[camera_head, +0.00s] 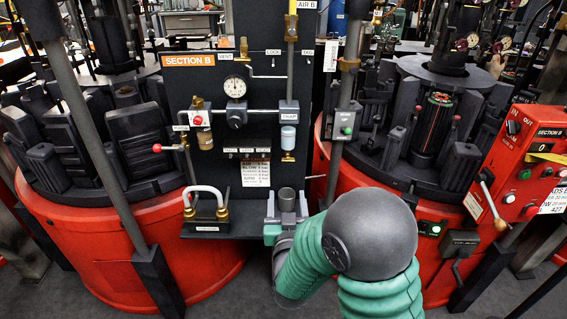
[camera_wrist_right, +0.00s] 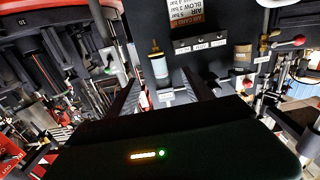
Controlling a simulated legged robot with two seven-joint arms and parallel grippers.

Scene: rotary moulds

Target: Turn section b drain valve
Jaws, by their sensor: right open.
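The black Section B panel (camera_head: 268,215) stands in the middle of the head view. On its right side hangs a small filter bowl (camera_head: 289,138) with a brass drain fitting (camera_head: 289,157) at its lower end. In the right wrist view, which is turned over, the bowl (camera_wrist_right: 160,68) and brass fitting (camera_wrist_right: 154,46) show beyond my fingers. My right gripper (camera_head: 287,212) is open, below the fitting and apart from it. Its two dark fingers (camera_wrist_right: 165,95) show spread in the wrist view. My left gripper is not in view.
To the left are a red-balled lever (camera_head: 158,148), a pressure gauge (camera_head: 235,87) and a white looped hose (camera_head: 204,190). Red mould drums (camera_head: 110,255) flank the panel. A red control box (camera_head: 525,165) stands at right.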

